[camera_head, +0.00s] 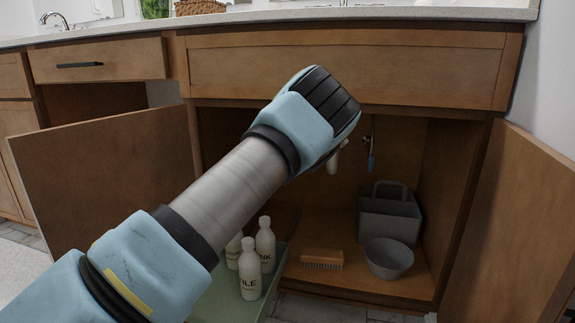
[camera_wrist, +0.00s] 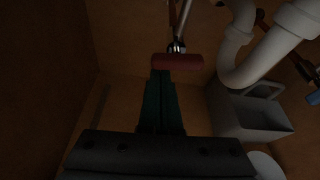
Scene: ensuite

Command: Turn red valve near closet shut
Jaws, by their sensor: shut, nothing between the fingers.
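The red valve (camera_wrist: 178,62) shows in the wrist view as a short horizontal red handle on a metal fitting, with a thin supply line running up. My gripper (camera_wrist: 161,74) is shut and empty. Its teal fingertips point at the handle and overlap its lower edge slightly left of its middle; I cannot tell whether they touch. In the head view my arm reaches into the open sink cabinet (camera_head: 350,72) and hides the red valve and my fingers. A blue valve (camera_head: 371,162) hangs farther right, and shows at the right edge of the wrist view (camera_wrist: 314,98).
White drain pipe (camera_wrist: 238,45) curves just right of the red valve. A grey caddy (camera_head: 390,218), grey bowl (camera_head: 389,258) and brush (camera_head: 322,258) sit on the cabinet floor. Several white bottles (camera_head: 249,270) stand in a green tray (camera_head: 274,287). Both doors (camera_head: 105,180) are open.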

